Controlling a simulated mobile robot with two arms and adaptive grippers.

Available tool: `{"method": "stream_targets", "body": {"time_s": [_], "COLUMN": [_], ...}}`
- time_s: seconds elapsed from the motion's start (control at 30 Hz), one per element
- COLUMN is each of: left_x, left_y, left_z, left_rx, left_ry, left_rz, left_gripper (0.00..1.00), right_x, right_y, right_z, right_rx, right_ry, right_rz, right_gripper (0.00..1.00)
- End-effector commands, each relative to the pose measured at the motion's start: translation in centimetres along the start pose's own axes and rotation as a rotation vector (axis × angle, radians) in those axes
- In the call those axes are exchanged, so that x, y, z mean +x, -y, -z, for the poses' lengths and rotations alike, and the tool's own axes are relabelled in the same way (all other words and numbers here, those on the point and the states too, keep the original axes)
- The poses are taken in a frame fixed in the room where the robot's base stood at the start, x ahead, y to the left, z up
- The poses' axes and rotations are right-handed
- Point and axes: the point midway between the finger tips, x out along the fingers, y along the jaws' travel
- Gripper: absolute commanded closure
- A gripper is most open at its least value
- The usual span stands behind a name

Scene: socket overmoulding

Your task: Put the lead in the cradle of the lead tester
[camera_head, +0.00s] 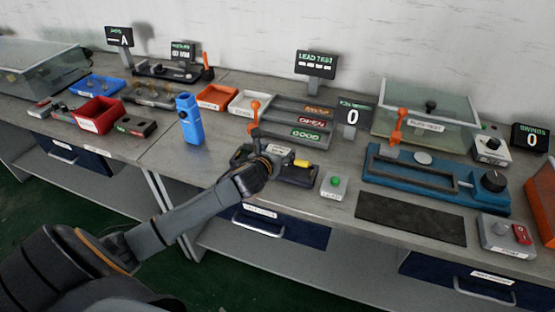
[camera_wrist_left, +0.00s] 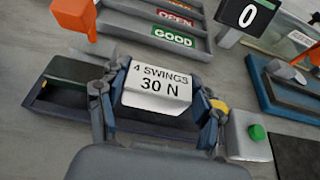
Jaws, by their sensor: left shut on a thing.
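My left gripper (camera_head: 272,162) is over the dark tray-like cradle (camera_head: 300,180) below the LEAD TEST display (camera_head: 316,65). In the left wrist view its fingers (camera_wrist_left: 160,108) stand on either side of a white label reading "4 SWINGS 30 N" (camera_wrist_left: 158,88). It is shut on what appears to be the lead, mostly hidden by the fingers and label; a yellow end (camera_head: 301,163) shows at the right. Whether it touches the cradle I cannot tell. An orange lever (camera_head: 255,110) stands just behind the gripper. My right gripper is not in view.
A green button box (camera_head: 334,186) sits right of the cradle. Behind are sloped trays, including OPEN and GOOD (camera_head: 299,132). A blue swing fixture (camera_head: 430,180) with an orange lever stands right. A blue bottle-like object (camera_head: 188,120) stands left. The dark mat (camera_head: 410,217) is bare.

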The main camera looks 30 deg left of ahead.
Motion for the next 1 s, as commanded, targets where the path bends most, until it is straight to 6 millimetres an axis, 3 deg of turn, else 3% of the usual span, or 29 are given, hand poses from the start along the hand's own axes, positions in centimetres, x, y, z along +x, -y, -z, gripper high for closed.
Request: {"method": "stream_targets", "body": {"time_s": [0.2, 0.63, 0.67, 0.77, 1.0], "left_x": [1.4, 1.7, 1.7, 1.7, 1.7], "left_y": [-0.2, -0.2, -0.2, -0.2, -0.2], "left_z": [2.7, 3.4, 3.4, 3.4, 3.4], "left_rx": [-0.002, 0.002, 0.002, 0.002, 0.002], "left_ry": [-0.003, -0.001, -0.001, -0.001, -0.002], "left_rz": [-0.001, -0.001, -0.001, -0.001, -0.001], "left_gripper": [0.68, 0.68, 0.33, 0.12, 0.12], "right_x": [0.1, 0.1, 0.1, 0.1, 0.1], "right_y": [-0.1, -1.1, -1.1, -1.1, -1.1], "right_z": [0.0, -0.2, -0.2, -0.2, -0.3], "right_rx": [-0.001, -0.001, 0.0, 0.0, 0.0], "right_ry": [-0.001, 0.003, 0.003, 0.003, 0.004], "right_rz": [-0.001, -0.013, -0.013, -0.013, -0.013], "right_gripper": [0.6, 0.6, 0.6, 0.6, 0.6]}}
